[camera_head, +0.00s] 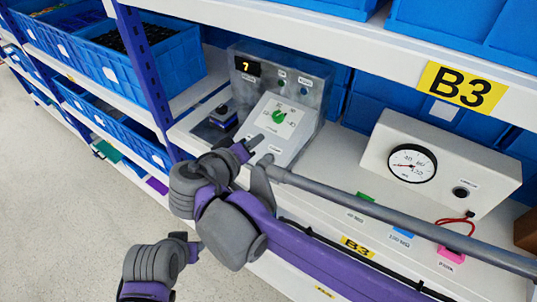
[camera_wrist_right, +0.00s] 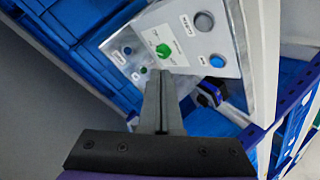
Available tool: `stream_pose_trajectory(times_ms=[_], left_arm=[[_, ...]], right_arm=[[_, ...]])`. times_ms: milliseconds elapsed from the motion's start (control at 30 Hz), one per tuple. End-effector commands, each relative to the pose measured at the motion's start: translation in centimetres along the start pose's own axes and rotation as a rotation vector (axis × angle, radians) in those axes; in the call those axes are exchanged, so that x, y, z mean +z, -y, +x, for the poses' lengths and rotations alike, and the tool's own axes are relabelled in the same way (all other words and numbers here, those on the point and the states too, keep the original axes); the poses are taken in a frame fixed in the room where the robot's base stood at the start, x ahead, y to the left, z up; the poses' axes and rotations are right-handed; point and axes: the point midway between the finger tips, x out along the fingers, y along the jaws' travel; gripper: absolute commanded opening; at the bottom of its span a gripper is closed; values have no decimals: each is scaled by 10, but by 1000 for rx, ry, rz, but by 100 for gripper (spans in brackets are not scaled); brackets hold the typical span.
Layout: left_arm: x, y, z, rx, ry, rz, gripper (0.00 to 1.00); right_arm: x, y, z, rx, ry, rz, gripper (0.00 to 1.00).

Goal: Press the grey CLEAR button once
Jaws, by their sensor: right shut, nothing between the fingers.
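The grey CLEAR button (camera_wrist_right: 204,22) is a round cap with a small label beside it on the white sloped face of the control box (camera_head: 292,128). In the head view that corner of the face is mostly hidden. My right gripper (camera_head: 256,140) is shut and empty, its tip over the lower left of the face. In the right wrist view its fingers (camera_wrist_right: 164,72) point at the box, below and left of the grey button, apart from it in the picture. Contact with the box cannot be told. My left gripper (camera_head: 192,243) is low at the left, fingers unclear.
A green knob (camera_head: 278,117) sits mid-face, and a blue-grey button (camera_wrist_right: 217,60) beside the grey one. A display (camera_head: 247,66) reads 7. A gauge box (camera_head: 440,165) stands right. The shelf above is close overhead.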

Motion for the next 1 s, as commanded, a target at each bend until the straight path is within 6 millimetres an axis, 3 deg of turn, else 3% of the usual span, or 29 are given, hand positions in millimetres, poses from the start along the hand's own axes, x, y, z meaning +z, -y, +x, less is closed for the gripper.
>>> stream_pose_trajectory(times_ms=[267,700,1000], left_arm=[[5,0,3,0,6,0,50],[52,0,34,0,52,0,50],[60,0,40,0,59,0,50]], right_arm=[[4,3,4,-1,3,-1,0],[36,34,45,-1,5,0,0],[45,44,61,0,2,0,0]])
